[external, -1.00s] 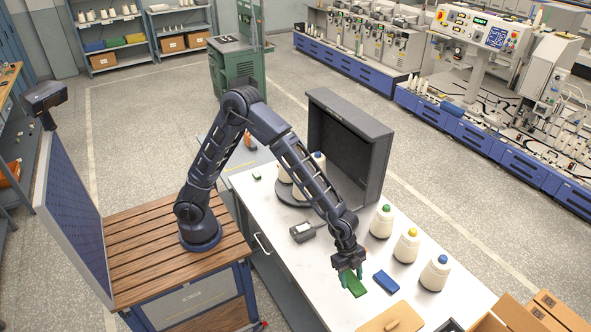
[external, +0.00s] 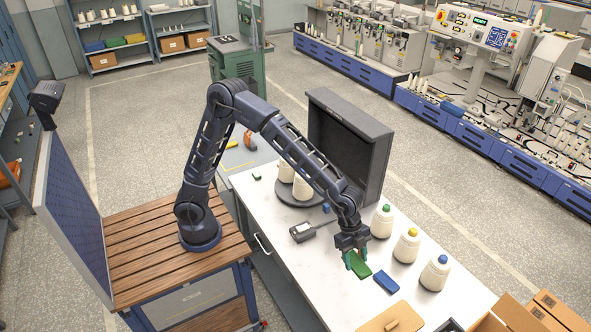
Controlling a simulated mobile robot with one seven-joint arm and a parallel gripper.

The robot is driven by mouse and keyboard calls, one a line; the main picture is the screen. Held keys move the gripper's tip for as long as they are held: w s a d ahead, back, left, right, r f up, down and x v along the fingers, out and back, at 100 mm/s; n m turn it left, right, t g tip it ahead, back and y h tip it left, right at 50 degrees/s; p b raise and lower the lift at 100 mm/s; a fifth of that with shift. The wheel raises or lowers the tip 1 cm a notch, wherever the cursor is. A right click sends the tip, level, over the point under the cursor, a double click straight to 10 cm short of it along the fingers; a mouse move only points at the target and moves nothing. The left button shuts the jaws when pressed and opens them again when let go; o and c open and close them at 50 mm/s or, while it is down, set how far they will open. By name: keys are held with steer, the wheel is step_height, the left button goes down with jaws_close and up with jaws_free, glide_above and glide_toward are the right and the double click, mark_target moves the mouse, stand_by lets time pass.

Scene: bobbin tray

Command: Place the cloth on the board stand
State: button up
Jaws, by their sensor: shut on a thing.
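My gripper (external: 357,260) is over the white table, shut on a flat green piece (external: 361,269) that looks like the folded cloth. The cloth sticks out below and to the right of the fingers; I cannot tell whether it touches the table. A flat blue piece (external: 386,282) lies on the table just to the right and nearer the camera.
White cones with green (external: 383,222), yellow (external: 406,246) and blue (external: 434,273) tops stand along the right edge. A dark open-fronted booth (external: 349,150) stands behind, beside a round turntable (external: 300,201) with white cones. A grey handheld device (external: 304,232) lies left of my gripper. Cardboard boxes (external: 540,312) are at lower right.

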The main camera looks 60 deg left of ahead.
steer(key=w+a+n+t, duration=0.2)
steer(key=w+a+n, duration=0.3)
steer(key=w+a, duration=1.95)
steer(key=w+a+n, duration=0.1)
steer(key=w+a, duration=0.1)
steer(key=a, duration=0.7)
steer(key=w+a+n, duration=0.1)
steer(key=w+a, duration=0.1)
steer(key=a, duration=0.7)
steer(key=s+a+n+t+y, duration=0.2)
steer(key=a+n, duration=0.3)
steer(key=a, duration=3)
steer(key=n+y, duration=0.2)
steer(key=n, duration=0.4)
glide_above(239, 168)
steer(key=s, duration=0.1)
steer(key=f, duration=3.6)
steer(key=shift+s, duration=0.35)
